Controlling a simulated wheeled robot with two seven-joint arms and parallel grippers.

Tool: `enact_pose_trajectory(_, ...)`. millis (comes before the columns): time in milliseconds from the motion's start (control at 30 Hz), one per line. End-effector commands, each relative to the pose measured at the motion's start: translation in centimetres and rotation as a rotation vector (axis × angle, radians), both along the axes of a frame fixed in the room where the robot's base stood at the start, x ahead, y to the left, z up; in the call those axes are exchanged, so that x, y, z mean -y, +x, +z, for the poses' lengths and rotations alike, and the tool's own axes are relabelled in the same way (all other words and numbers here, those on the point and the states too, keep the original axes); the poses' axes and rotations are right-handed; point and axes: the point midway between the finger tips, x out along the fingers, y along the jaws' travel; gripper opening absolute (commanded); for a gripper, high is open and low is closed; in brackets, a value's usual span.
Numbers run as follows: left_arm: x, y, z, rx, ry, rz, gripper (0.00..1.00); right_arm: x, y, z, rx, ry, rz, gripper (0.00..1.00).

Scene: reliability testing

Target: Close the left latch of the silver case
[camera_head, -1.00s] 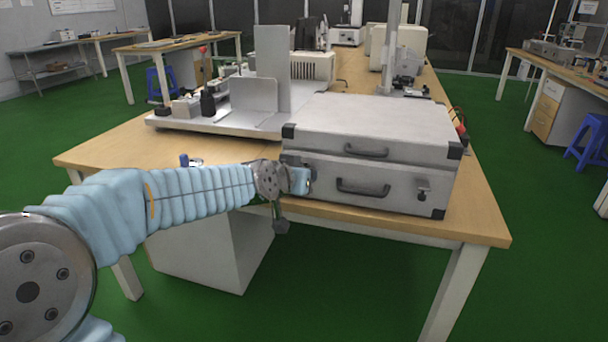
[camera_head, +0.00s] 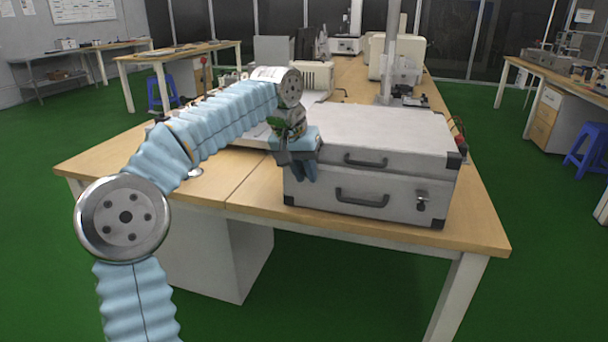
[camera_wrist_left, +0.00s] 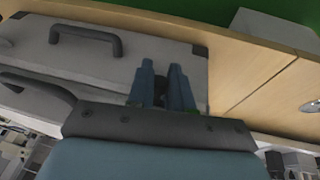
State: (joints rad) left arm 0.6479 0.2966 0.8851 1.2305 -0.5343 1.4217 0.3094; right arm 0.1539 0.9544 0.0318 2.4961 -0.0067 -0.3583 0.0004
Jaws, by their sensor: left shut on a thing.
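The silver case (camera_head: 385,140) lies shut-lidded on the wooden table, with two dark handles on its front and the right latch (camera_head: 422,198) in plain sight. My left gripper (camera_head: 308,172) reaches down from above the case's front left corner, its fingers against the front face where the left latch sits. In the left wrist view the blue fingers (camera_wrist_left: 160,75) are slightly apart on a small dark part, apparently the left latch. The gripper hides most of that latch, so I cannot tell its position. My right gripper is not in view.
A beige device (camera_head: 313,76) and a metal post (camera_head: 390,60) stand behind the case. A white cabinet (camera_head: 215,255) is below the table.

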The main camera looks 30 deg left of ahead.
Motion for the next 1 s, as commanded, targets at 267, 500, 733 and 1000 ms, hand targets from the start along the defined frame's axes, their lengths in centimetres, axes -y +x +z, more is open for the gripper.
enact_pose_trajectory(267, 0.06, 0.41, 0.33, -0.111, -0.029, -0.004, 0.0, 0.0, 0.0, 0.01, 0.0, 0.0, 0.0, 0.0)
enact_pose_trajectory(500, 0.02, 0.45, 0.42, -0.145, -0.036, -0.004, 0.0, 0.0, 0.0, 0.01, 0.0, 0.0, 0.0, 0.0)
enact_pose_trajectory(733, 0.0, 0.43, 0.43, -0.147, -0.037, -0.004, 0.0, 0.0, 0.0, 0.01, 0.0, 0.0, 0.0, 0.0)
enact_pose_trajectory(1000, -0.02, 0.41, 0.42, -0.147, -0.037, -0.003, 0.41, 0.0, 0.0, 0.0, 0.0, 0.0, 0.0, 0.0)
